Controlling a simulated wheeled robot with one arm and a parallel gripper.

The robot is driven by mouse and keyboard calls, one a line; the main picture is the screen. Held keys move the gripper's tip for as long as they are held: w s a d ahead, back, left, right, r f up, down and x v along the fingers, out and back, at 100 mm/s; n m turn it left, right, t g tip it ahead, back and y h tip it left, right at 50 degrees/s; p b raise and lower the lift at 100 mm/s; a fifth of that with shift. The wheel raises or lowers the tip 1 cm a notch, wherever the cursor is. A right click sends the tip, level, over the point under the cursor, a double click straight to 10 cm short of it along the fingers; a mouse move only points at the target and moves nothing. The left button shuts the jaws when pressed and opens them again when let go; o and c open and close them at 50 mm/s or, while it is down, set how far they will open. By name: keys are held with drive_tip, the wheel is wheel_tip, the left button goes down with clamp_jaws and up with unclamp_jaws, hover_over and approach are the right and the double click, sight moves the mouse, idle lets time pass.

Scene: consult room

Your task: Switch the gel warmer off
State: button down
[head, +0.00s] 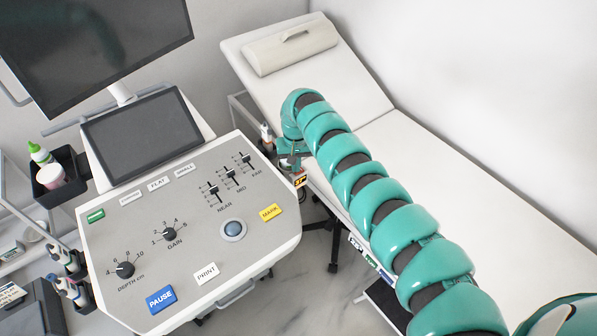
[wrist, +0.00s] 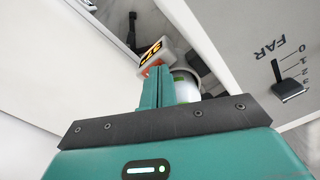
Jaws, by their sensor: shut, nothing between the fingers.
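The gel warmer, a small unit with a lit orange display, is by the console's right edge in the head view (head: 299,179), mostly hidden behind my gripper. In the wrist view its display (wrist: 152,50) shows tilted orange digits just beyond my fingertips. A white, round-topped bottle (wrist: 186,84) stands beside it, partly hidden by my fingers. My gripper (wrist: 158,72) is shut and empty, its tips close to the display's lower edge; I cannot tell if they touch. In the head view my gripper (head: 290,155) is small and partly hidden.
The console (head: 190,235) with sliders, knobs and buttons lies left of my arm. The white couch (head: 365,100) lies behind and right. A labelled strip (head: 372,258) shows beside my arm.

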drive_tip(key=shift+f+b, duration=0.3)
drive_tip(key=shift+f, duration=0.15)
drive_tip(key=shift+r, duration=0.15)
drive_tip(key=shift+r+p, duration=1.85)
drive_tip(key=shift+r, duration=1.55)
drive_tip(key=shift+s+f, duration=0.1)
